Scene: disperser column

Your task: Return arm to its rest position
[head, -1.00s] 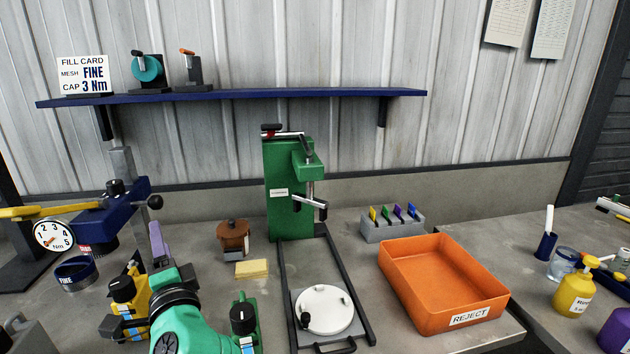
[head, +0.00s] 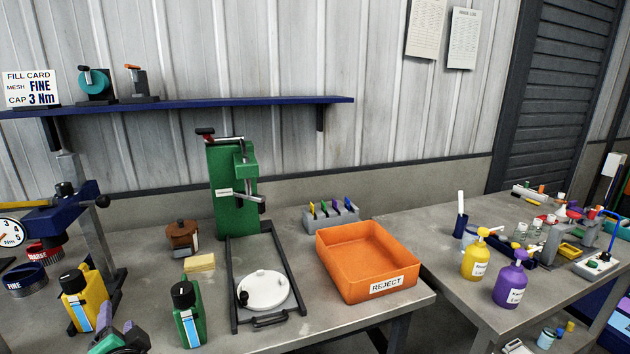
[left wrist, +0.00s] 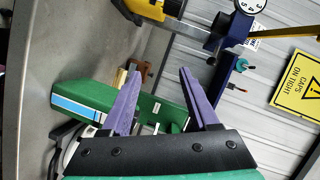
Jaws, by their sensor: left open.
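My left gripper (head: 117,326) is at the bottom left edge of the head view, low in front of the bench, with its purple fingers pointing up. It is open, and nothing shows between its fingers in the left wrist view (left wrist: 158,82). A yellow container (head: 82,298) with a black cap stands just beyond it to the left. A green container (head: 189,318) with a black cap stands to its right. In the left wrist view the green container (left wrist: 85,102) shows behind the fingers. My right gripper is not in view.
The green press (head: 232,195) stands at mid-bench with a white round lid (head: 264,290) on its front frame. The orange reject tray (head: 325,262) is to its right. A blue torque stand (head: 95,240) is at the left. A second table (head: 440,275) holds yellow and purple bottles.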

